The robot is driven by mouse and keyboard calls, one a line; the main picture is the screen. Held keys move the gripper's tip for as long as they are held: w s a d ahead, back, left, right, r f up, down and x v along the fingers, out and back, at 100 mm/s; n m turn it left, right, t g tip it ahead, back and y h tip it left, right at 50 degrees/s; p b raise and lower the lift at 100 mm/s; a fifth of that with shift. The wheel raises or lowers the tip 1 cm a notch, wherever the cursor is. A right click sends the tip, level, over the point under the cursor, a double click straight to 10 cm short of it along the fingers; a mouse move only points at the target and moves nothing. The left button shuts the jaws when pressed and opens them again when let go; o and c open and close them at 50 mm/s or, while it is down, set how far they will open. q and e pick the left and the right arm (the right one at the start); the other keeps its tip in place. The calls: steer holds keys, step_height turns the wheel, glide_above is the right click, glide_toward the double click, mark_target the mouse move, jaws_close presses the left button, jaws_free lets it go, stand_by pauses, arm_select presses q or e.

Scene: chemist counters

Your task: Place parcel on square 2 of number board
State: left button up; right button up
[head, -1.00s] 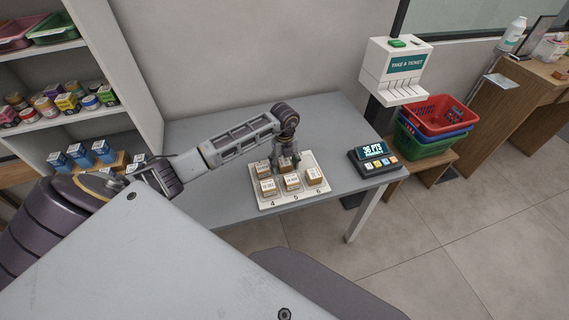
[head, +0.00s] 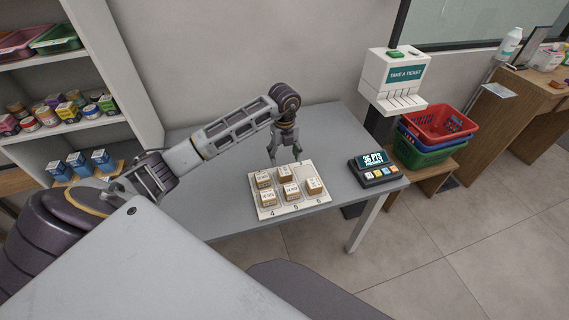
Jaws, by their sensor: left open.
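The pale number board (head: 307,170) lies on the grey table. The numerals 4, 5 and 6 show along its front edge. Small brown parcels with white labelled tops stand on it. One parcel (head: 285,174) stands in the back row's middle square, behind 5. Another (head: 263,180) is at back left, and three are in the front row (head: 291,193). The back right square is bare. My left gripper (head: 285,157) is open and empty, its fingers pointing down just above and behind the back middle parcel. My right gripper is out of view.
A dark keypad device (head: 378,169) reading "36 PTS" sits right of the board. A white ticket dispenser (head: 394,75) and stacked baskets (head: 436,124) stand further right. A shelf with goods (head: 68,110) is at left. The table (head: 336,137) around the board is mostly clear.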

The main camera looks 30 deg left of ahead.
arm_select(q)
steer(key=shift+r, duration=1.3)
